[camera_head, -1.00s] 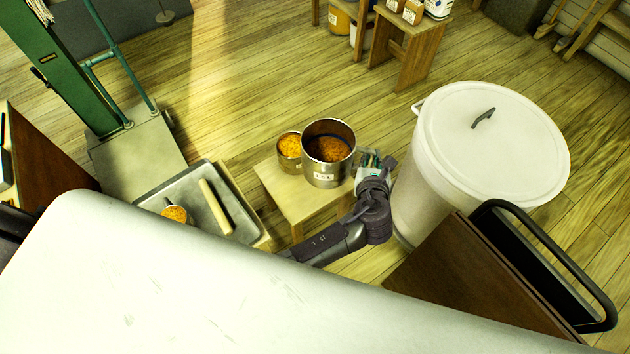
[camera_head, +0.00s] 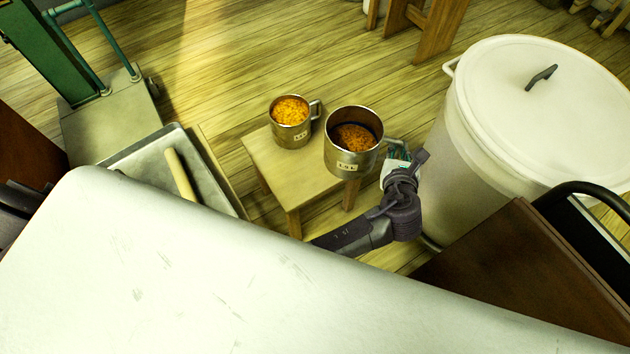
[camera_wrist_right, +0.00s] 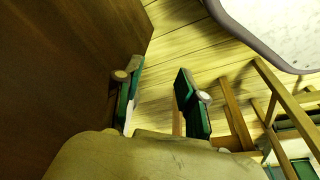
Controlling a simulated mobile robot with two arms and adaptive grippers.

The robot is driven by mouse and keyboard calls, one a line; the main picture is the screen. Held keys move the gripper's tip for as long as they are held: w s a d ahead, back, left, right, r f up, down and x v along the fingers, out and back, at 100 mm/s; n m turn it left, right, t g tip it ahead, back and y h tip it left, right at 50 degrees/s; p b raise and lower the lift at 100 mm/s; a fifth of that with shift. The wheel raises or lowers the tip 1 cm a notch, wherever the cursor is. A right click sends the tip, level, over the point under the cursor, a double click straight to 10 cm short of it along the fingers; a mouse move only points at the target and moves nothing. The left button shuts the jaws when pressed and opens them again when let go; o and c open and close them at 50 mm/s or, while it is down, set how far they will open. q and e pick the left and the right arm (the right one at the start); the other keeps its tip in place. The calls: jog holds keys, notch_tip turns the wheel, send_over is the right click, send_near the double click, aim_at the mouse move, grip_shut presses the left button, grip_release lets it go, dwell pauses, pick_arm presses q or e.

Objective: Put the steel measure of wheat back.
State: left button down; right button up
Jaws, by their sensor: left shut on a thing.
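A larger steel measure (camera_head: 352,142) with a white label and orange-brown grain inside is at the right edge of a small wooden stool (camera_head: 285,175) in the head view. My left gripper (camera_head: 398,160) is shut on its handle, on the right side. The measure is upright and overhangs the stool's edge; I cannot tell whether its base touches the top. A smaller steel measure (camera_head: 290,122), full of brighter orange grain, stands on the stool's back left, apart from it. My right gripper (camera_wrist_right: 160,98) shows in the right wrist view with its green-padded fingers apart and nothing between them.
A large white lidded bin (camera_head: 540,110) stands close to the right of my left gripper. A grey tray with a pale roller (camera_head: 180,175) lies left of the stool. A green platform scale (camera_head: 110,115) stands behind it. Wooden floor is clear behind the stool.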

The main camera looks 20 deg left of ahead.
pick_arm(q)
jog(key=w+a+f+b, duration=0.1)
jog(key=a+f+b, duration=0.2)
jog(key=f, duration=0.3)
jog(key=w+a+f+b, duration=0.2)
jog(key=a+f+b, duration=0.2)
jog(key=f, duration=0.2)
jog(key=w+a+f+b, duration=0.1)
jog(key=a+f+b, duration=0.2)
jog(key=f, duration=0.4)
jog(key=shift+w+a+b, duration=0.3)
jog(key=shift+a+b, duration=0.05)
jog(key=shift+b, duration=0.5)
pick_arm(e)
notch_tip(320, 180, up, 10)
jog(key=w+t, duration=0.2)
jog(key=shift+a+r, duration=0.15)
jog(key=shift+w, duration=0.2)
pick_arm(q)
jog(key=c, duration=1.6)
grip_release()
jog(key=shift+f, duration=0.25)
jog(key=o, duration=0.4)
jog(key=shift+s, duration=0.1)
jog(key=shift+o, duration=0.2)
